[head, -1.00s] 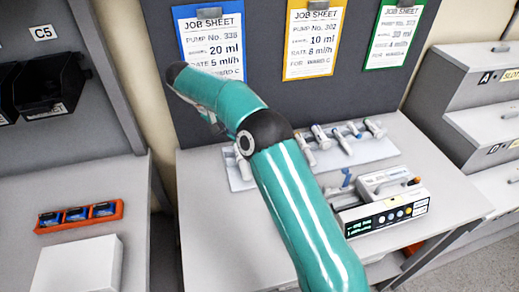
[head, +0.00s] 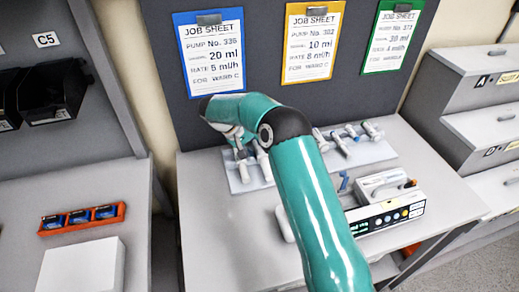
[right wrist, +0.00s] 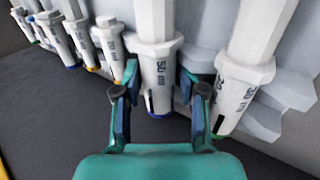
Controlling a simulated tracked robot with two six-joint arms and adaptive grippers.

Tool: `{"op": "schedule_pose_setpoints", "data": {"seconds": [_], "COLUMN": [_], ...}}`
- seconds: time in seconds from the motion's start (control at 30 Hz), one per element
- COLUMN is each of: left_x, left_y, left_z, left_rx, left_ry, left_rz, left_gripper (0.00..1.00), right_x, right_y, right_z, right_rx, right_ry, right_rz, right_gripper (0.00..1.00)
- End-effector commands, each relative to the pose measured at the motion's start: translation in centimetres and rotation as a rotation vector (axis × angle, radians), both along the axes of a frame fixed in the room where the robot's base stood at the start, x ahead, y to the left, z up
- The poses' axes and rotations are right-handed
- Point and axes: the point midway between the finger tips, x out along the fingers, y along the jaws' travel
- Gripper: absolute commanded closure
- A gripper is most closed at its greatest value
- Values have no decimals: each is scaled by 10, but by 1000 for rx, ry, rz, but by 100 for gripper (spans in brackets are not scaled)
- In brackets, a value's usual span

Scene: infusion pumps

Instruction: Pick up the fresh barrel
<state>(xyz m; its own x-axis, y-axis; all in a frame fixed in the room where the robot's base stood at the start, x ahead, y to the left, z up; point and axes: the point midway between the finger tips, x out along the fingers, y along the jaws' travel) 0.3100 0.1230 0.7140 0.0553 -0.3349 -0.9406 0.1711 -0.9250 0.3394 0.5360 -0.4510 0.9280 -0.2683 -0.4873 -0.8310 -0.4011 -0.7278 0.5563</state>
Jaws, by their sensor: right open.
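Several white syringe barrels stand in a row in a pale rack (head: 243,187) on the middle table. In the right wrist view, a barrel marked 50 ml (right wrist: 156,28) with a dark blue ring shows between the fingers of my right gripper (right wrist: 158,82). The fingers are open, one on each side of it; whether they touch it I cannot tell. A barrel marked 30 (right wrist: 240,85) with a green ring stands just right of the right finger. In the head view, my right gripper (head: 238,143) is over the rack's left end, partly hidden by its arm. My left gripper is not in view.
An infusion pump (head: 385,213) stands right of my arm, in front of the rack. Job sheets (head: 312,42) hang on the panel behind. Smaller barrels (right wrist: 110,42) stand at left in the right wrist view. An orange tray (head: 82,229) lies on the left table.

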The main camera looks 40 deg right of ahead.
Motion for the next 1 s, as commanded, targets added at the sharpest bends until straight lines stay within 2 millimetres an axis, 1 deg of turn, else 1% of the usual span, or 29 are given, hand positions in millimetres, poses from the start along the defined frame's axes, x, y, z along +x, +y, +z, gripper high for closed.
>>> {"op": "schedule_pose_setpoints", "data": {"seconds": [0.1, 0.13, 0.27, 0.3, 0.6, 0.73, 0.87, 1.0], "left_x": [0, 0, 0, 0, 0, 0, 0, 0], "left_y": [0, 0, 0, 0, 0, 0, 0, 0], "left_z": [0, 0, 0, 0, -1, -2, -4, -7], "left_rx": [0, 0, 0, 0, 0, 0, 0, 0], "left_ry": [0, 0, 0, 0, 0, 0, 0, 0], "left_rz": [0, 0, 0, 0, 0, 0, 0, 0], "left_gripper": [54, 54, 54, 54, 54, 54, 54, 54], "right_x": [0, 0, 0, 0, 0, 0, 0, 0], "right_y": [0, 0, 0, 0, 0, 0, 0, 0], "right_z": [0, 0, 0, 0, 0, 4, 14, 34], "right_rx": [0, 0, 0, 0, 2, 0, 0, 0], "right_ry": [0, 0, 1, 1, 1, 1, -2, -4], "right_rz": [0, 0, -1, -1, -1, -1, -1, -2], "right_gripper": [59, 62, 84, 86, 86, 86, 86, 86]}}
